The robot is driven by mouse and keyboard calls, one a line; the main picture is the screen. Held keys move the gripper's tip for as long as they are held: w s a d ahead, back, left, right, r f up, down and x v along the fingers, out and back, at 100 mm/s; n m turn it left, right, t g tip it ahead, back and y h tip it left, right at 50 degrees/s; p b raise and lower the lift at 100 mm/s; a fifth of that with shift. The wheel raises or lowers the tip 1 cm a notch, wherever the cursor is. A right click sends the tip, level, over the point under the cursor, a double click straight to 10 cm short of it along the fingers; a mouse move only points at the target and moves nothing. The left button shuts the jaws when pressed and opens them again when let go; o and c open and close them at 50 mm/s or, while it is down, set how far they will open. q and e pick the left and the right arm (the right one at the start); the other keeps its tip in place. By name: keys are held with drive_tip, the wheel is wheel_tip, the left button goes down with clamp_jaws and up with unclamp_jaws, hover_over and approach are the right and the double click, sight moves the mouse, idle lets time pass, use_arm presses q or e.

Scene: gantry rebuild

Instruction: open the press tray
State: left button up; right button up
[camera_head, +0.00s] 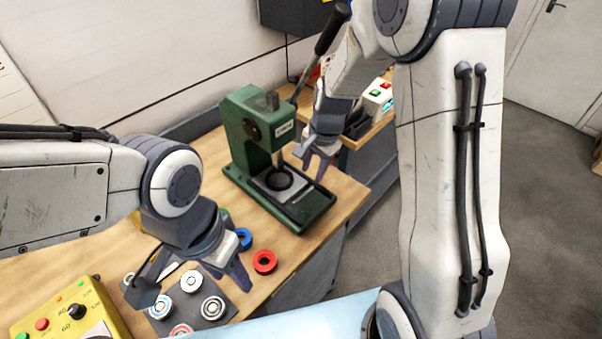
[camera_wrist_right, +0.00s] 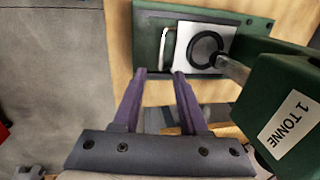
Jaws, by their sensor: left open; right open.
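The green press (camera_head: 247,140) stands on the wooden bench, marked "1 TONNE" on its head in the right wrist view (camera_wrist_right: 285,115). Its pale tray (camera_head: 264,188) lies on the green base under the ram, with a black ring (camera_wrist_right: 206,47) on it. A thin pale bar (camera_wrist_right: 164,47), apparently the tray's handle, runs along the tray's outer edge. My right gripper (camera_head: 313,171) is open and empty above the front of the base. In the right wrist view its fingertips (camera_wrist_right: 159,73) point at the base's edge near the bar, apart from it. My left gripper (camera_head: 193,279) is open over the dark mat.
A dark mat (camera_head: 222,292) holds several round parts. A red ring (camera_head: 264,262) and a blue ring (camera_head: 244,238) lie beside it. A yellow control box (camera_head: 65,312) is at lower left. The press lever (camera_head: 322,42) rises close to my right arm. Floor is open at right.

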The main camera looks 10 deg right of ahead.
sight(303, 194)
drive_tip(key=f, duration=0.3)
drive_tip(key=w+a+f, duration=0.1)
drive_tip(key=f, duration=0.5)
drive_tip(key=shift+w+a+f+p, duration=0.25)
drive_tip(key=shift+a+p, duration=0.15)
clamp_jaws()
idle(0.9)
